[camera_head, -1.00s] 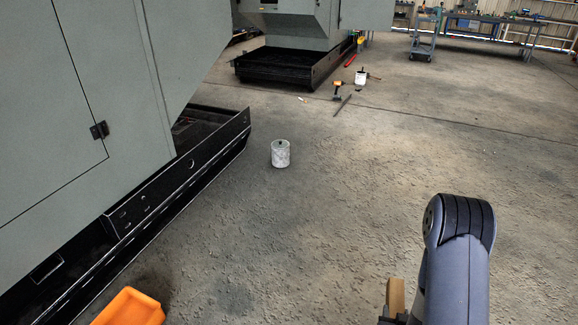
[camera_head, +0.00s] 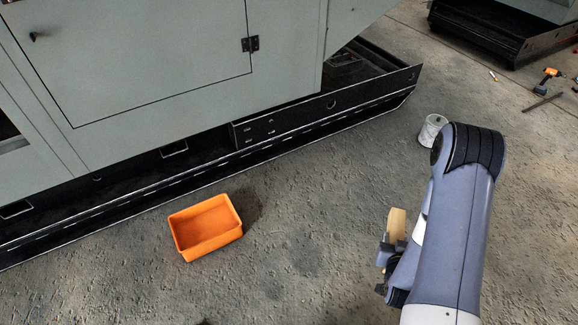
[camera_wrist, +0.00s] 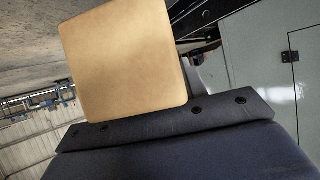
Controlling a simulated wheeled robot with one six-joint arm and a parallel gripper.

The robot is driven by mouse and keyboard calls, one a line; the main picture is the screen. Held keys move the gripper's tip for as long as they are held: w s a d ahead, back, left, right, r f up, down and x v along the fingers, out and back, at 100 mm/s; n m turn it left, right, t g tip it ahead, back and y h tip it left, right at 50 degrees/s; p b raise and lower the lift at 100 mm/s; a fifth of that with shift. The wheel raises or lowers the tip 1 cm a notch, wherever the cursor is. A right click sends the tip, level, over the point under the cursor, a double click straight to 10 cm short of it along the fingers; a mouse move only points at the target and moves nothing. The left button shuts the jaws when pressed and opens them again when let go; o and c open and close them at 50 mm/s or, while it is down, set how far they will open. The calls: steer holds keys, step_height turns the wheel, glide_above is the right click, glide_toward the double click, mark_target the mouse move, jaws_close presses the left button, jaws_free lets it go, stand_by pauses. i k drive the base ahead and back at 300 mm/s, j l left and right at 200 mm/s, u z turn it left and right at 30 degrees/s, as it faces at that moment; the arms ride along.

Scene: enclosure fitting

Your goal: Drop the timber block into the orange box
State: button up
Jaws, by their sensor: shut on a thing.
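The timber block (camera_wrist: 122,62) is pale wood and fills much of the wrist view, where its broad flat face shows. In the head view the block (camera_head: 397,223) shows as a small tan piece at my gripper (camera_head: 388,250). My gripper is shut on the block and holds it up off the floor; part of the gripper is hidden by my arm. The orange box (camera_head: 207,228) is open-topped, looks empty, and stands on the floor left of my gripper, with a clear gap between them.
A grey enclosure (camera_head: 150,60) on a black base rail (camera_head: 200,155) runs behind the box. A whitish can (camera_head: 431,131) stands behind my arm. A drill (camera_head: 547,80) lies at the far right. The concrete floor between gripper and box is clear.

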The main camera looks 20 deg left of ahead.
mark_target(208, 225)
steer(key=i+u, duration=0.15)
steer(key=u, duration=0.25)
steer(key=i+u, duration=0.15)
steer(key=u, duration=0.25)
steer(key=i+l+u, duration=0.15)
steer(key=u, duration=0.25)
steer(key=i+l+u, duration=0.1)
steer(key=u, duration=0.25)
steer(key=i+l+u, duration=0.1)
steer(key=u, duration=0.3)
steer(key=i+l+u, duration=0.2)
steer(key=u, duration=0.2)
steer(key=i+l+u, duration=0.1)
steer(key=u, duration=0.3)
steer(key=i+l+u, duration=0.1)
steer(key=l+u, duration=0.3)
steer(key=i+l+u, duration=0.2)
steer(key=l+u, duration=0.2)
steer(key=i+l+u, duration=0.1)
steer(key=l+u, duration=0.35)
steer(key=l, duration=0.2)
steer(key=l+u, duration=0.4)
steer(key=l, duration=0.15)
steer(key=i+l, duration=0.05)
